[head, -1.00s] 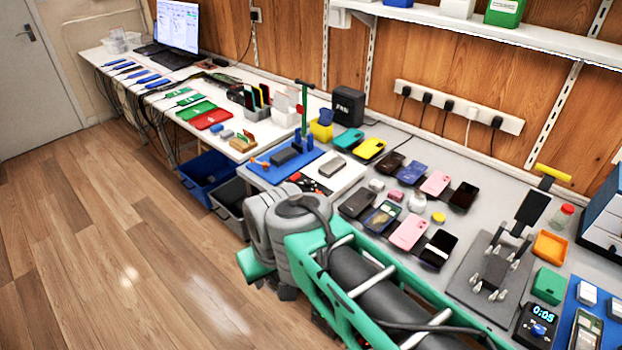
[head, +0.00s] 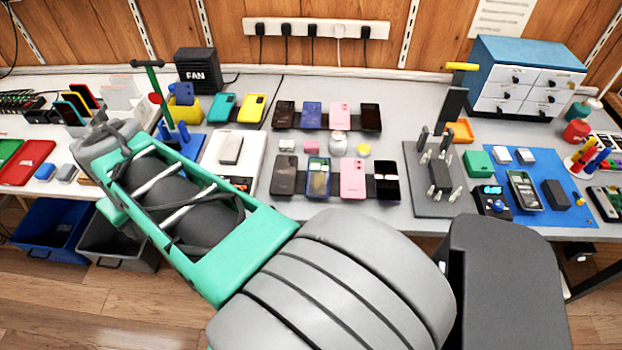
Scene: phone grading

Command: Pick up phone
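Several phones lie on the grey bench in two rows. The back row has a dark brown phone (head: 284,114), a blue phone (head: 312,115), a pink phone (head: 340,115) and a black phone (head: 371,117). The front row has a dark grey phone (head: 285,174), a blue-edged phone (head: 318,178), a pink phone (head: 353,179) and a black phone (head: 386,180). Another phone (head: 524,190) lies on the blue mat (head: 550,165) at right. My green and grey arm reaches left; my gripper is not visible.
Small tubs, including a white jar (head: 338,146), sit between the rows. A fixture with upright pegs (head: 437,180), an orange tray (head: 460,131) and a drawer cabinet (head: 525,78) stand to the right. A black fan box (head: 196,68) stands behind left. Bins sit below the bench.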

